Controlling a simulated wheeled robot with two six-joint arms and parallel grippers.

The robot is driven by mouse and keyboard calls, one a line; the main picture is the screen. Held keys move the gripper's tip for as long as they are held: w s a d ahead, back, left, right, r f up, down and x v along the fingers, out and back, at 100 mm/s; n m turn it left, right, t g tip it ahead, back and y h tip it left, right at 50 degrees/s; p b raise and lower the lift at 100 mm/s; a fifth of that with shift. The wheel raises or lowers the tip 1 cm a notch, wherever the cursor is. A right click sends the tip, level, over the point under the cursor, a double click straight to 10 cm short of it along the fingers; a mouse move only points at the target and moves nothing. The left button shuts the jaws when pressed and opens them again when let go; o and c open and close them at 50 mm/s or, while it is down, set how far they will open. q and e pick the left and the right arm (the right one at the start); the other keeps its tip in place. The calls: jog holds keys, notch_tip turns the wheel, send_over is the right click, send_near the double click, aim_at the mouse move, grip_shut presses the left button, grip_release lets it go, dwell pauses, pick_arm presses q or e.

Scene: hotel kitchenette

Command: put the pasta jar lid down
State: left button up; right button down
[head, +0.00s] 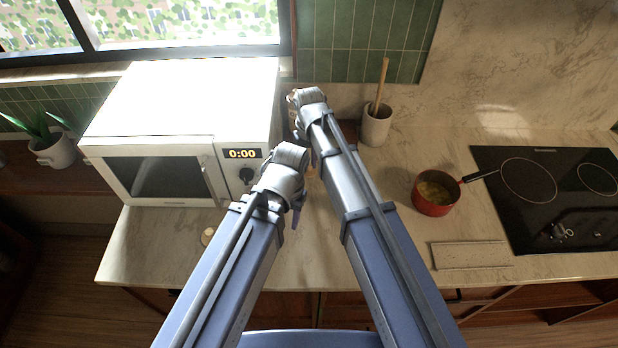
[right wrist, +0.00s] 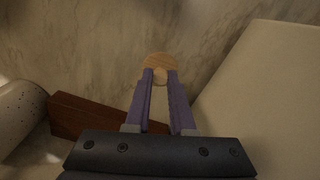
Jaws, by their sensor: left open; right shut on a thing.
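In the right wrist view, my right gripper (right wrist: 160,75) is shut on the round, pale wooden pasta jar lid (right wrist: 157,59). The fingertips meet at the lid's middle. In the head view, the right gripper (head: 294,101) is the upper one, beside the microwave's back right corner; its own wrist mostly hides the lid there. My left gripper (head: 298,214) is open, lower and nearer, in front of the microwave's right side. I cannot make out the pasta jar; the arms cover that part of the counter.
The white microwave (head: 180,105) stands left of the grippers. A crock (head: 376,126) with a wooden utensil stands at the back right. A dark wooden board (right wrist: 90,116) lies near the lid. A red pot (head: 434,207) stands beside the cooktop (head: 545,235). A small round object (head: 208,236) lies front left.

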aim_at(286, 234)
pick_arm(q)
jog(key=shift+f+b, duration=1.75)
jog(key=shift+f, duration=0.2)
pick_arm(e)
jog(key=shift+f, duration=2)
pick_arm(q)
jog(key=shift+f, duration=0.1)
jog(key=shift+f+b, duration=0.2)
jog(key=shift+b, duration=0.1)
pick_arm(e)
jog(key=shift+f, duration=0.25)
pick_arm(q)
jog(key=shift+r, duration=0.15)
pick_arm(e)
jog(key=c, duration=0.8)
grip_release()
jog(key=shift+r, duration=0.1)
jog(key=shift+o, duration=0.2)
jog(key=shift+r, duration=0.1)
notch_tip(286, 234, up, 12)
jog(key=p, duration=1.2)
jog(key=shift+r+p, duration=0.15)
jog(key=shift+p, duration=0.2)
pick_arm(q)
notch_tip(286, 234, up, 12)
jog(key=shift+r, duration=0.2)
